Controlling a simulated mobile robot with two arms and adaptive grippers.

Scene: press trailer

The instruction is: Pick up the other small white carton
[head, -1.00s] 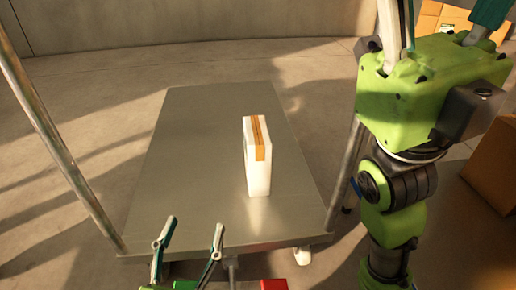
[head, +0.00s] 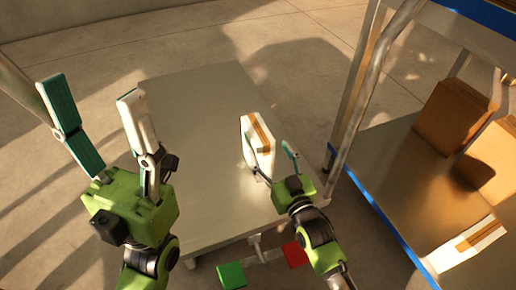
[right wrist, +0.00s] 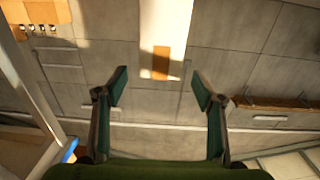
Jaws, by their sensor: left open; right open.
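A small white carton (head: 262,130) with an orange-brown tape strip stands upright on the grey platform of a trolley (head: 190,120). My right gripper (head: 266,146) is open at the carton's near side, and one finger overlaps the carton in the head view. In the right wrist view the carton (right wrist: 178,22) appears at the top, beyond the gap between my open fingertips (right wrist: 160,88). Nothing is held there. Another white carton with brown tape (head: 462,252) lies on a shelf at the right. My left gripper (head: 92,85) is open and empty at the left.
A blue-edged metal shelf cart (head: 405,215) stands at the right, with brown boxes (head: 450,115) on it. A metal post (head: 365,80) rises between it and the trolley. Green (head: 231,275) and red (head: 294,255) blocks show at the bottom. The trolley's left part is clear.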

